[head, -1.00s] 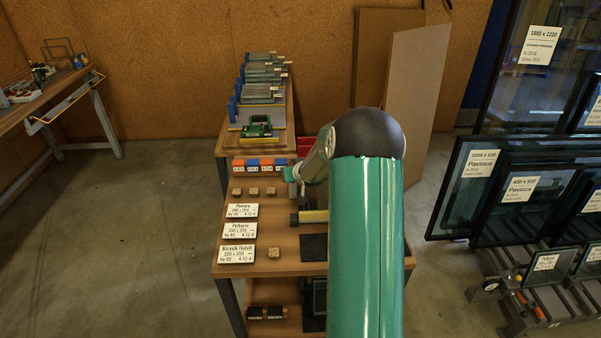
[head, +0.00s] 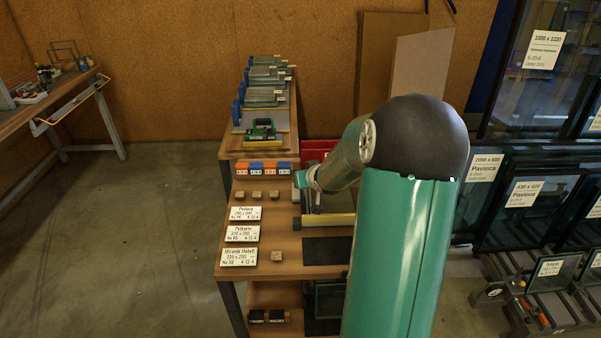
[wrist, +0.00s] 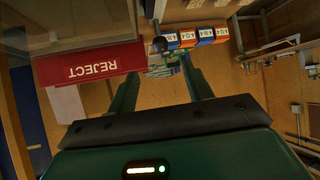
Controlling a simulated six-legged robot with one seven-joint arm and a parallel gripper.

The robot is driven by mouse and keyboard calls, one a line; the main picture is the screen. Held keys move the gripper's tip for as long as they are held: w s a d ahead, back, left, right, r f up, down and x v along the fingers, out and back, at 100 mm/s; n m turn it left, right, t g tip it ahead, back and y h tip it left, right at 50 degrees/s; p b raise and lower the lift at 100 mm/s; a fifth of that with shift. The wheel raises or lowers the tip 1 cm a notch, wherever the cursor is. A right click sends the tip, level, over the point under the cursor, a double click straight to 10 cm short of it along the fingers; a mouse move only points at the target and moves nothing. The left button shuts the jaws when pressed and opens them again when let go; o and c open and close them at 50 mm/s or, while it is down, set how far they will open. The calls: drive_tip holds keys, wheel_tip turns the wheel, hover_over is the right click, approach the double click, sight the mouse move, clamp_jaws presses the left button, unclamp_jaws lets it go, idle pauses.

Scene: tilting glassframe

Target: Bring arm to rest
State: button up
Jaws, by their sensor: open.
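My green arm (head: 392,265) rises at the right of the head view, with its dark elbow joint (head: 420,130) above the workbench (head: 225,262). Its forearm reaches left and away over the bench. My gripper (wrist: 162,84) shows in the wrist view with two green fingers spread apart and nothing between them. In the head view the hand end is small near the bench's middle, and its fingers cannot be made out.
The bench bears orange and blue blocks (head: 263,168), small wooden blocks (head: 273,194) and white label cards (head: 242,234). A red REJECT bin (wrist: 90,68) shows in the wrist view. Framed glass panes (head: 480,185) stand at right. Open floor (head: 150,230) lies left.

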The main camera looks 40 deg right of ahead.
drive_tip(key=s+a+r+n+g, duration=0.1)
drive_tip(key=s+a+r, duration=0.45)
drive_tip(key=a, duration=0.35)
drive_tip(key=s+a+r+n+g, duration=0.1)
drive_tip(key=s+a+r+g, duration=0.1)
drive_tip(key=s+a+r, duration=0.4)
drive_tip(key=s+a+r+n+g+y, duration=0.1)
drive_tip(key=s+a+r+y, duration=0.2)
drive_tip(key=s+a, duration=1.2)
drive_tip(key=shift+s+a+r+n+g, duration=0.3)
drive_tip(key=shift+a+r+n, duration=0.1)
drive_tip(key=shift+a, duration=0.65)
